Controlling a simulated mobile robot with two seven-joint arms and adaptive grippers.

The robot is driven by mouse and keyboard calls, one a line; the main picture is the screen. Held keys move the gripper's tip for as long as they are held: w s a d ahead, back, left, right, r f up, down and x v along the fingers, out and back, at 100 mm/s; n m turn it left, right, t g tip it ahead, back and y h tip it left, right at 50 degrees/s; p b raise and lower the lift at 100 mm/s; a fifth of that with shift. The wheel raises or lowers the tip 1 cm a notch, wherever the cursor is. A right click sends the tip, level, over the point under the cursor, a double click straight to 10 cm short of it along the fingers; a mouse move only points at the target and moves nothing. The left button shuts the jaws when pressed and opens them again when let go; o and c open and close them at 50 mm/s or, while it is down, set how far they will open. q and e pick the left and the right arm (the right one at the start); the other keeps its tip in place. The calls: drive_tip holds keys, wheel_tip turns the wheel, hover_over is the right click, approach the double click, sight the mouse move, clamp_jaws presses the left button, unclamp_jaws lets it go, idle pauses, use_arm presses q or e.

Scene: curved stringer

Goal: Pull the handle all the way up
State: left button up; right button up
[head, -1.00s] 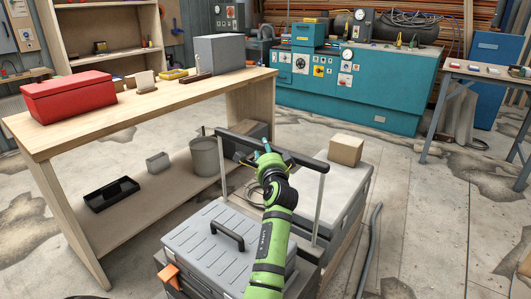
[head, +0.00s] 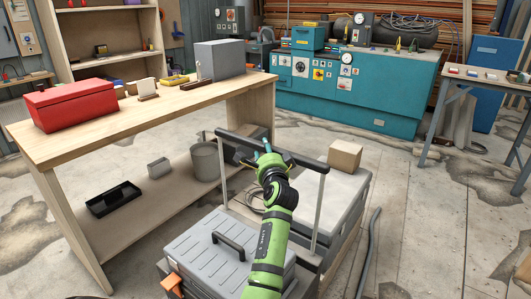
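The handle (head: 309,161) is a black crossbar on two grey metal rods, which rise from the dark wheeled tool cart in the middle of the head view. The bar stands well above the cases on the cart. My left gripper (head: 265,157) is at the middle of the bar, with its dark fingers spread to either side. My gripper and wrist hide that stretch of the bar, so I cannot tell whether the fingers are closed around it. My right gripper is out of view.
A grey toolbox (head: 190,250) and a light-topped case (head: 335,190) with a cardboard box (head: 345,155) flank the rods. A wooden workbench (head: 150,118) with a red toolbox (head: 70,105) stands left. A dark hose (head: 369,250) lies right. Floor beyond it is clear.

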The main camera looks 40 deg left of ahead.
use_arm(q)
drive_tip(key=shift+o, duration=0.8)
drive_tip(key=shift+w+r, duration=0.15)
drive_tip(key=shift+r, duration=0.3)
drive_tip(key=shift+s, duration=0.2)
drive_tip(key=shift+f, duration=0.15)
drive_tip(key=v, duration=0.7)
drive_tip(key=shift+d, duration=0.25)
drive_tip(key=shift+s, duration=0.15)
